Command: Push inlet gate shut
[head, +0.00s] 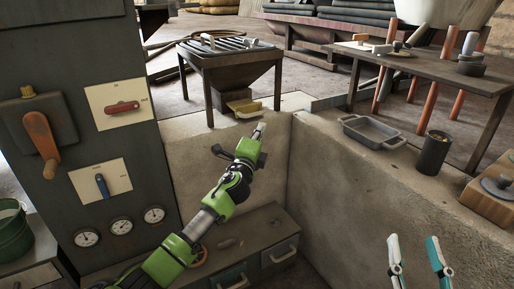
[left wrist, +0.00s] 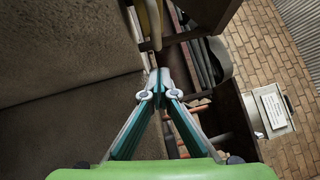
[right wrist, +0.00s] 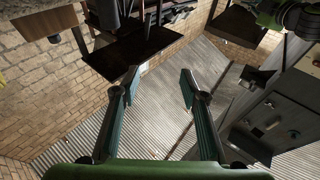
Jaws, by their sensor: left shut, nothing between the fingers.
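My left gripper (head: 260,131) is shut and empty, reaching up towards the hopper (head: 238,78). In the left wrist view its fingertips (left wrist: 160,76) meet. A yellowish piece (head: 244,107) sits low at the hopper's outlet, just beyond the fingertips; it may be the inlet gate, but I cannot tell for certain. I cannot tell whether the fingertips touch it. My right gripper (head: 413,243) is open and empty at the lower right, far from the hopper. Its spread fingers also show in the right wrist view (right wrist: 158,82).
A grey cabinet (head: 85,195) with levers and gauges stands at left. A concrete block wall (head: 340,190) bounds the middle, with a metal tray (head: 373,131) and a dark cup (head: 434,153) on its ledge. A bench (head: 440,70) stands behind. Drawers (head: 279,254) lie below my left arm.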

